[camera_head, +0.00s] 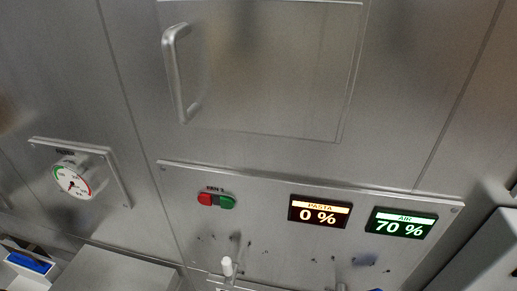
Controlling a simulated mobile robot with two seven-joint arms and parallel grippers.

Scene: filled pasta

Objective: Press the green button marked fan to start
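The green button (227,202) sits on a slanted metal control panel (265,205), directly right of a red button (205,199). A small dark label above the pair is too blurred to read with certainty. Nothing covers the green button. Neither of my grippers can be made out in the head view.
The panel also carries a "PASTA 0 %" display (319,214) and an "AIR 70 %" display (400,224). A white-tipped lever (227,266) stands below the buttons. A door handle (176,75) juts out above. A round gauge (75,184) is at left.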

